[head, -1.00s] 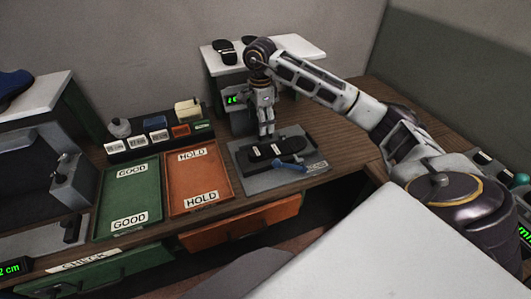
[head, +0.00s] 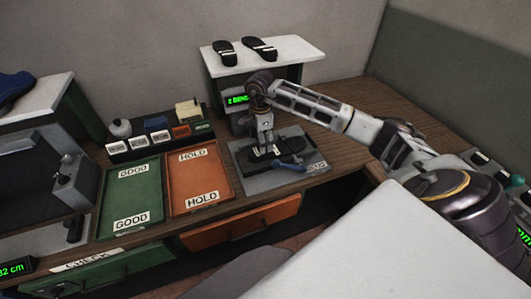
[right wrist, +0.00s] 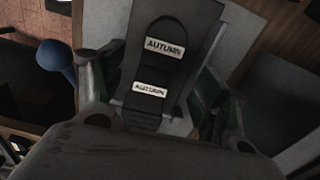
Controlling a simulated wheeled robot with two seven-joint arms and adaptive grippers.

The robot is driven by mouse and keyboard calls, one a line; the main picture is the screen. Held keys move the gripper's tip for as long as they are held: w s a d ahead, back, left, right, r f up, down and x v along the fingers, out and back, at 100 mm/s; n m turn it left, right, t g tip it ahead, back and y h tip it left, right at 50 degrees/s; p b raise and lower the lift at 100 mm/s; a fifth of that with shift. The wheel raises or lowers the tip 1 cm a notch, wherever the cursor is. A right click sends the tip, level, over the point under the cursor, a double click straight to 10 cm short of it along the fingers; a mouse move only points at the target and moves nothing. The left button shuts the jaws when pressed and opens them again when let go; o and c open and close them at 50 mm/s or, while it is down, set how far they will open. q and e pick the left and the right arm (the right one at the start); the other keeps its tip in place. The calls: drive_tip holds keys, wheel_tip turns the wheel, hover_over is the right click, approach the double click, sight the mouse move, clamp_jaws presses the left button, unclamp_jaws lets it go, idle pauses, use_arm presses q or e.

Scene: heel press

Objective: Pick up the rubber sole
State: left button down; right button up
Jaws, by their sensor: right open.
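The black rubber sole (head: 291,145) lies on the grey plate (head: 240,157) on the bench. In the right wrist view the dark sole (right wrist: 165,68) carries two white AUTUMN labels, one above the other. My right gripper (head: 267,149) is low over the left part of the sole and hides some of it. In the right wrist view my right gripper (right wrist: 153,88) is open, with one finger on each side of the sole and visible gaps between. Whether the fingertips reach down to the plate is unclear. My left gripper is not in view.
A blue-handled tool (head: 287,164) lies at the plate's front edge. Green GOOD tray (head: 131,193) and orange HOLD tray (head: 199,174) are left of the plate. A white-topped stand (head: 290,66) behind holds two more soles. Bare bench (head: 345,150) lies to the right.

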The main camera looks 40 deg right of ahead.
idle(0.3)
drive_tip(key=shift+a+f+p, duration=0.2)
drive_tip(key=shift+f+p, duration=0.4)
drive_tip(key=shift+f, duration=0.55)
drive_tip(key=shift+f+p, duration=0.35)
drive_tip(key=shift+f, duration=1.1)
drive_tip(key=shift+c, duration=0.5)
drive_tip(key=c, duration=1.2)
drive_tip(key=shift+r, duration=0.1)
drive_tip(key=shift+w+r+b, duration=0.1)
drive_tip(key=shift+r+b, duration=0.65)
drive_tip(key=shift+r, duration=0.9)
drive_tip(key=w+a+b, duration=0.4)
drive_tip(key=a, duration=1.3)
drive_tip(key=shift+a+b, duration=0.25)
drive_tip(key=shift+b, duration=0.05)
drive_tip(key=shift+r, duration=0.1)
